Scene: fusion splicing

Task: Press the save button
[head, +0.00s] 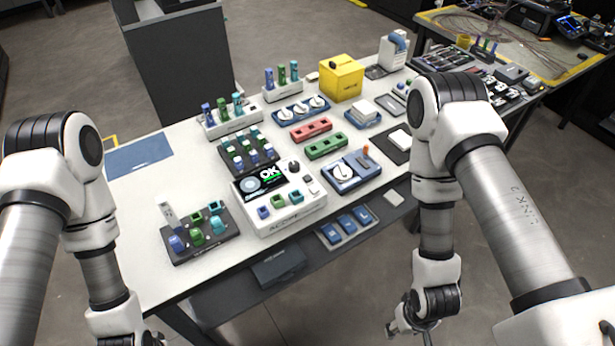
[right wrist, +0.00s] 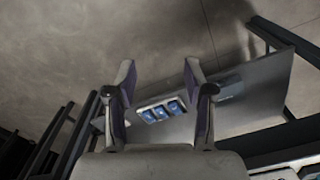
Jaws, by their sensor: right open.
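The white splicer (head: 285,215) sits at the front middle of the white table. Its screen (head: 262,180) shows a green OK. Small buttons and a dark knob (head: 293,166) are on its right side; I cannot read which one is the save button. My right gripper (head: 408,325) is low in front of the table's edge, well away from the splicer. In the right wrist view its two fingers (right wrist: 160,95) are spread with nothing between them. My left arm comes down at the left, and its gripper is out of the picture.
A rack of coloured holders (head: 200,234) stands left of the splicer, and a blue-and-white device (head: 352,172) stands to its right. A tray with blue items (head: 348,228) lies on a lower shelf, also seen in the right wrist view (right wrist: 163,110). A yellow box (head: 342,78) stands farther back.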

